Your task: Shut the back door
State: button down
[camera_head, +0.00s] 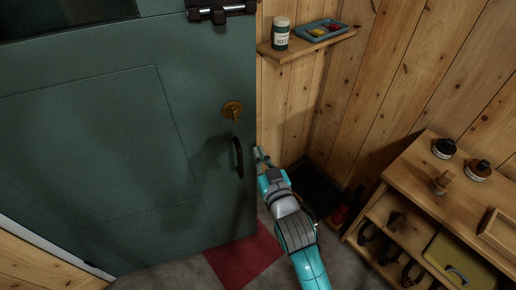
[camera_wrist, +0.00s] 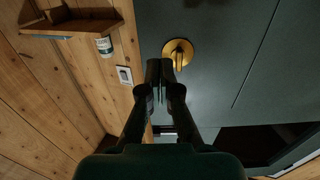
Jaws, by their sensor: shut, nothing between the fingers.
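The dark green door (camera_head: 90,130) fills the left of the head view. It has a brass lock plate (camera_head: 232,109), a black pull handle (camera_head: 238,157) and a dark bolt (camera_head: 220,10) at its top right. I cannot tell exactly how far it stands from its frame. My gripper (camera_head: 260,155) is just right of the door's free edge, near handle height; contact is unclear. In the wrist view the closed, empty fingers (camera_wrist: 160,75) point towards the door (camera_wrist: 225,75), below its brass lock plate (camera_wrist: 178,53). The black handle is not clearly seen there.
A wall shelf (camera_head: 300,44) holds a jar (camera_head: 281,33) and a blue tray (camera_head: 322,30). A wooden shelf unit (camera_head: 420,170) with bottles and shoes stands at right. A red mat (camera_head: 245,262) lies by the door's foot. A switch (camera_wrist: 124,75) is on the plank wall.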

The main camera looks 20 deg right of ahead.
aim_at(244, 120)
jog(key=w, duration=1.2)
jog(key=shift+w+d, duration=0.1)
